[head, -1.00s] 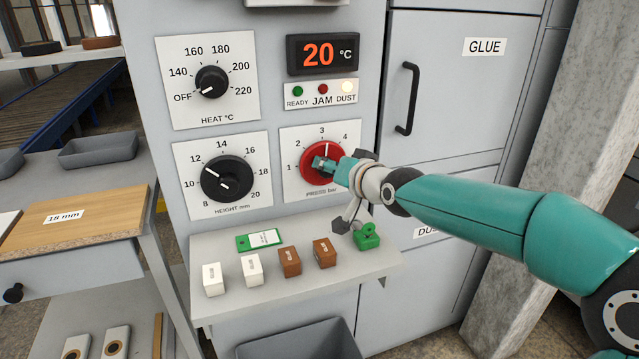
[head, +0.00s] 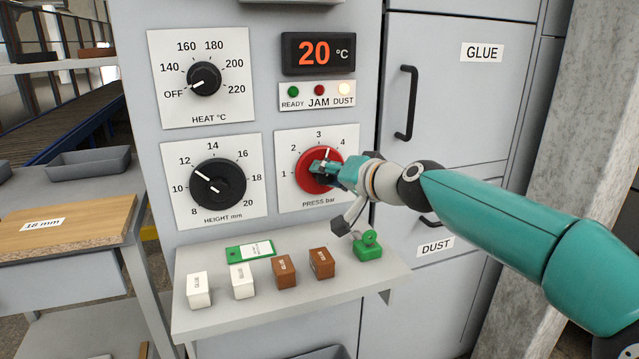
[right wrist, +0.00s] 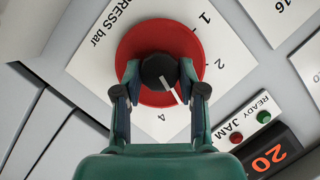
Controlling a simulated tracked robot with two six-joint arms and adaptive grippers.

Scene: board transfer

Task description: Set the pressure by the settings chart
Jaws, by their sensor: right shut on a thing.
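The red pressure dial (head: 303,181) sits on the white PRESS bar plate (head: 284,144), right of the HEIGHT dial. My right gripper (head: 322,168) is shut on its dark centre knob, which shows clearly between the two fingers in the right wrist view (right wrist: 157,70). The white pointer stands between 3 and 4, seemingly nearer 3. In the right wrist view a finger hides the 3. A green card with a white label (head: 251,252) lies on the shelf; its print is too small to read. No settings chart can be made out for certain. My left gripper is out of view.
The HEAT dial (head: 204,78) points at OFF; the HEIGHT dial (head: 218,185) points near 12. The display (head: 318,53) reads 20 °C and the DUST lamp (head: 344,89) glows. White and brown blocks (head: 285,271) and a green knobbed piece (head: 368,246) stand on the shelf below my arm.

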